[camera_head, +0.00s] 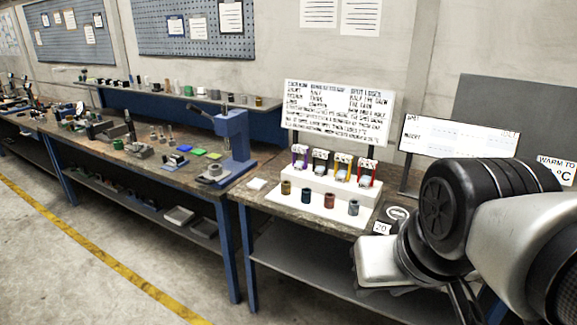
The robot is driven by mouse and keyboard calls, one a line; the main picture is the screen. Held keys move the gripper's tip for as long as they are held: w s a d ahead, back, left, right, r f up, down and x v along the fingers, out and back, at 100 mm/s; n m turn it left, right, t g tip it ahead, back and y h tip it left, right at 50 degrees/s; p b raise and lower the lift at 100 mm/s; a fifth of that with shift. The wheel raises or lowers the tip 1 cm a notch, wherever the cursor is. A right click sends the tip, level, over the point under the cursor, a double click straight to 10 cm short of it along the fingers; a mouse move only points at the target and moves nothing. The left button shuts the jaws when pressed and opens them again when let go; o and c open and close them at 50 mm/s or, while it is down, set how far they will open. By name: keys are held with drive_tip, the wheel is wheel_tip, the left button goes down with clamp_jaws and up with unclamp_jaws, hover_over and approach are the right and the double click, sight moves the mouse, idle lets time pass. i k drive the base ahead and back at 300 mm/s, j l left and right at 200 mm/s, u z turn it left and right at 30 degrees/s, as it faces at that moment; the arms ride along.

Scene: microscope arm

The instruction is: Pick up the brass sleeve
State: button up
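A brass-coloured sleeve (286,187) stands upright at the left end of a row of small cylinders on a white board on the near bench. Beside it to the right stand a dark teal cylinder (305,196), a reddish one (329,200) and a grey one (353,207). My gripper (460,303) is at the lower right, in front of the bench and well apart from the sleeve. Its fingertips run toward the bottom of the picture and their gap is not clear. I see nothing held in it.
A white stepped stand (318,182) with several coloured holders is behind the row. A lettered board (338,112) stands behind that. A blue press (234,143) is on the bench to the left. A round dish (397,213) lies near my arm. Open floor lies in front.

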sight(286, 185)
drive_tip(key=i+j+z, duration=0.15)
drive_tip(key=i+j, duration=0.15)
drive_tip(key=i+j+z, duration=0.1)
drive_tip(key=i+j, duration=0.15)
drive_tip(key=i+j+z, duration=0.15)
drive_tip(key=j, duration=0.25)
drive_tip(key=i+j+z, duration=0.15)
drive_tip(key=i+j, duration=0.2)
drive_tip(key=i+j+z, duration=0.1)
drive_tip(key=i+j, duration=0.15)
drive_tip(key=j, duration=0.15)
drive_tip(key=i+j+z, duration=0.15)
drive_tip(key=j, duration=0.25)
drive_tip(key=i+j+z, duration=0.15)
drive_tip(key=j, duration=0.45)
